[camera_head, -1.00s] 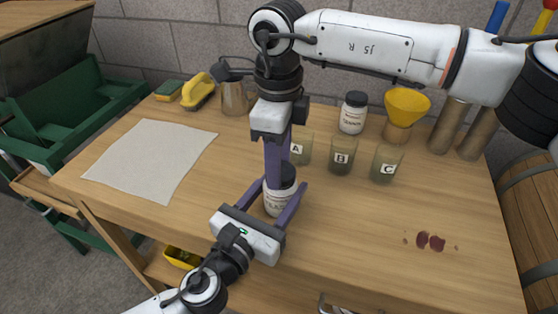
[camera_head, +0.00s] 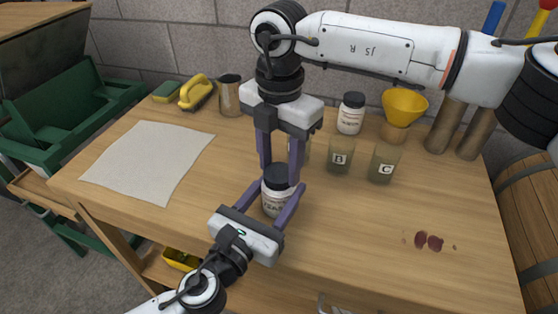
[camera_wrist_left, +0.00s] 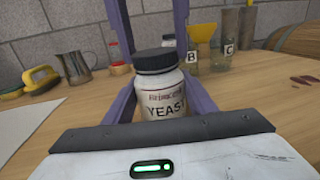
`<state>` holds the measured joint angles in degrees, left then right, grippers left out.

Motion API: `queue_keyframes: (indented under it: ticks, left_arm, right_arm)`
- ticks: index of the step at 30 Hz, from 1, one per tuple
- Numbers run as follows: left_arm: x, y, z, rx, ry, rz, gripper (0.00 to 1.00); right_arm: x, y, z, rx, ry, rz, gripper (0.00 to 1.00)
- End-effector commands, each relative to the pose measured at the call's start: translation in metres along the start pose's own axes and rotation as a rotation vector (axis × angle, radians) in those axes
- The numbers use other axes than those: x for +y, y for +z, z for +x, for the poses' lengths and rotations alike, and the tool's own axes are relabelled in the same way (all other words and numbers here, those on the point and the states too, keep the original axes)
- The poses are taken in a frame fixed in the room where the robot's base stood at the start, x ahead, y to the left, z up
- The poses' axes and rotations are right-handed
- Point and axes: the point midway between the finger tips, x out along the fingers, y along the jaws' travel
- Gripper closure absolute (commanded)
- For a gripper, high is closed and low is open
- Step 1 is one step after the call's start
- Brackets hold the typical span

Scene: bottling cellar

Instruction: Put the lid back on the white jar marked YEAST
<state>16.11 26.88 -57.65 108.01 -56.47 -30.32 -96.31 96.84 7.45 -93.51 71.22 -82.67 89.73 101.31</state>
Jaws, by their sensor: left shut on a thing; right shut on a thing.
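The white YEAST jar (camera_head: 274,203) stands upright near the middle of the table; its label also shows in the left wrist view (camera_wrist_left: 165,105). The black lid (camera_head: 279,176) sits level on top of the jar, and in the left wrist view the lid (camera_wrist_left: 156,60) shows no clear gap below it. My left gripper (camera_head: 277,202) is shut on the jar's body from the front. My right gripper (camera_head: 281,172) points straight down from above and is shut on the lid, one finger on each side.
Behind stand cups B (camera_head: 340,157) and C (camera_head: 384,165), another jar with a black lid (camera_head: 351,114) and a yellow funnel (camera_head: 404,104). A metal jug (camera_head: 230,97), a yellow brush (camera_head: 197,92) and a pale cloth (camera_head: 148,160) are left. Red stains (camera_head: 429,241) mark the clear right side.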

Motion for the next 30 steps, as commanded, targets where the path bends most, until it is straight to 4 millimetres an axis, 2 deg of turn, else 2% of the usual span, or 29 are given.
queue_keyframes:
  ticks: [2, 3, 6, 17, 20, 30]
  left_arm:
    - [0.001, -0.001, 0.0, 0.002, 0.002, 0.0, 1.0]
    - [0.001, -0.001, 0.0, 0.002, 0.002, 0.0, 1.0]
    - [0.001, -0.001, 0.0, 0.002, 0.002, 0.0, 1.0]
    - [0.001, -0.001, 0.0, 0.002, 0.001, 0.0, 1.0]
    - [0.001, -0.001, 0.0, 0.002, 0.001, 0.0, 1.0]
    - [0.001, -0.001, 0.0, 0.002, 0.001, 0.0, 1.0]
  right_arm:
    - [0.0, 0.0, -0.001, 0.0, 0.001, -0.002, 0.77]
    - [0.0, 0.0, -0.001, 0.0, 0.001, -0.002, 0.5]
    - [0.0, 0.0, -0.001, 0.0, 0.001, -0.003, 0.35]
    - [0.0, 0.0, -0.006, -0.001, 0.001, -0.004, 0.35]
    - [0.001, 0.0, -0.019, -0.001, 0.002, -0.004, 0.35]
    - [0.001, 0.0, -0.09, -0.001, 0.003, -0.003, 0.35]
